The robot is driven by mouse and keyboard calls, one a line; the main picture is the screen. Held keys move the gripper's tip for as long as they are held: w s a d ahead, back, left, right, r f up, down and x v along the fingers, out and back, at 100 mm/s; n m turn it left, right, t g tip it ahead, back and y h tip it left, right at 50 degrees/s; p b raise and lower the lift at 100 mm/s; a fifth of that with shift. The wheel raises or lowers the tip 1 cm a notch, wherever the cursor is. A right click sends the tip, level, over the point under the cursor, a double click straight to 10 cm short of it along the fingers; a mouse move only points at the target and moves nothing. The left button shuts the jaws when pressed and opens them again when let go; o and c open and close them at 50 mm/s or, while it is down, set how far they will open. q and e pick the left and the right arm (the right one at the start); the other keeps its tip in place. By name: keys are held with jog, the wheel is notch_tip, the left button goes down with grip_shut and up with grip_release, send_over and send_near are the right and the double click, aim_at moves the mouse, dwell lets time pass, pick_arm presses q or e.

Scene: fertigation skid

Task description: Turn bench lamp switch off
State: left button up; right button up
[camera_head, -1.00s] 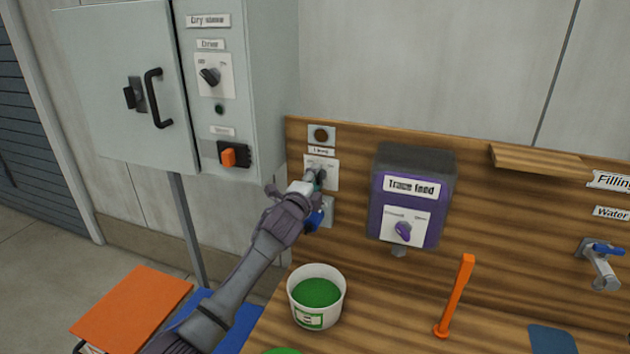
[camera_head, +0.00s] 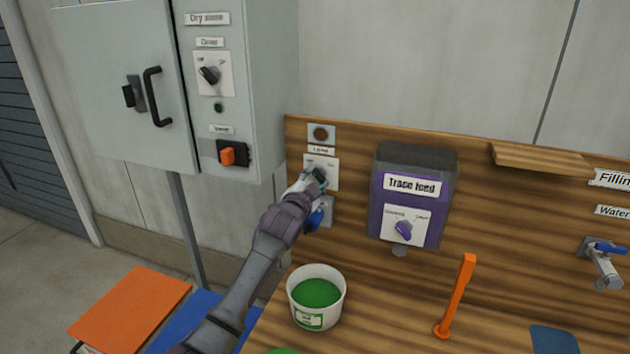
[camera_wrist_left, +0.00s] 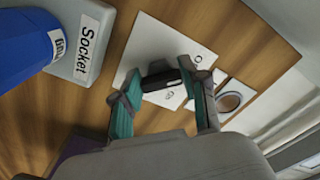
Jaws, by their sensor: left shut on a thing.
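The bench lamp switch is a white plate (camera_head: 331,166) with a black knob, below a small label on the wooden back panel. My left gripper (camera_head: 318,178) is at this plate and covers much of the knob in the head view. In the left wrist view the black knob (camera_wrist_left: 160,77) stands between the two teal-padded fingers of my left gripper (camera_wrist_left: 166,92), which is shut on it. The white plate (camera_wrist_left: 150,48) lies behind it with small markings that I cannot read. My right gripper is not in view.
A socket with a blue cover (camera_head: 315,218) sits just below the switch; it also shows in the wrist view (camera_wrist_left: 82,52). A round brown fitting (camera_head: 321,134) is above. The purple trace feed box (camera_head: 408,205) is to the right. A white tub (camera_head: 318,296) stands below.

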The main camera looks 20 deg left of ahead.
pick_arm(q)
jog(key=shift+f, duration=0.1)
dwell(0.5)
jog(key=o, duration=1.1)
jog(key=shift+o, duration=0.2)
jog(key=shift+s, duration=0.1)
jog(key=s, duration=1.2)
jog(key=shift+a, duration=0.25)
jog(key=shift+w, duration=0.1)
